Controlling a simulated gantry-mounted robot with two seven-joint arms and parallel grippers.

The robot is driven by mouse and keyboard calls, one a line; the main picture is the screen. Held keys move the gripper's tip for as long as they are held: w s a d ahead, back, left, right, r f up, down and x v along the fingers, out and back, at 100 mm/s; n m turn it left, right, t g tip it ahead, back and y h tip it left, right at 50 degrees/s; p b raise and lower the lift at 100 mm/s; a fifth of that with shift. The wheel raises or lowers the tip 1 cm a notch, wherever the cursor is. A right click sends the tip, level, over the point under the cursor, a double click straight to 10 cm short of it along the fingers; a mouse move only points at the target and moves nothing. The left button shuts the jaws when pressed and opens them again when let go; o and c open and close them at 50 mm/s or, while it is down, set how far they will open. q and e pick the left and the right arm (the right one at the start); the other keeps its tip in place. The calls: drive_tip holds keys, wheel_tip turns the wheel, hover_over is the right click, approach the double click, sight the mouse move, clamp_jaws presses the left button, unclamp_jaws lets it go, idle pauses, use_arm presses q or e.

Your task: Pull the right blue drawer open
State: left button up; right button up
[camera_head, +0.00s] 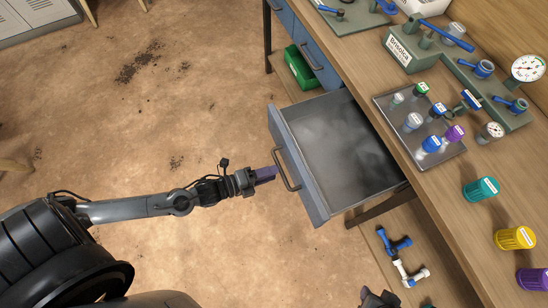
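The right blue drawer (298,165) stands pulled out from under the workbench, its grey inside looking empty. Its dark bar handle (284,170) is on the front panel. My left gripper (266,175) reaches in from the left, its purple fingers with their tips at or just short of the handle's middle. From above I cannot tell whether the fingers are apart or touch the handle. A dark piece at the bottom edge (379,298) looks like part of my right gripper; it is mostly cut off.
Closed blue drawers (318,55) and a green bin (300,67) are farther along the bench. The wooden benchtop (425,170) holds a metal tray of fittings (402,120), gauges and coloured caps. Blue and white pipe fittings (393,241) lie below. The brown floor left of the drawer is clear.

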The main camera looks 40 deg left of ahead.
use_arm(q)
drive_tip(key=p+v, duration=0.1)
drive_tip(key=v, duration=0.7)
drive_tip(key=shift+s+a+p, duration=0.15)
drive_tip(key=shift+s+p, duration=0.05)
drive_tip(key=shift+p, duration=0.2)
drive_tip(key=shift+w+r, duration=0.1)
drive_tip(key=shift+r, duration=0.05)
drive_tip(key=w+d+r+n+y, duration=0.4)
drive_tip(key=w+r+n+y, duration=0.3)
drive_tip(key=n, duration=0.6)
drive_tip(key=s+a+f+n+g, duration=0.1)
drive_tip(key=s+f+n+g, duration=0.1)
drive_tip(key=s+n+g, duration=0.8)
wheel_tip(320, 180, up, 37)
drive_tip(key=s+m+p, duration=0.1)
drive_tip(key=p, duration=3.7)
wheel_tip(320, 180, down, 56)
drive_tip(key=b, duration=5.7)
drive_tip(key=shift+f+y, duration=0.15)
drive_tip(key=shift+y, duration=0.15)
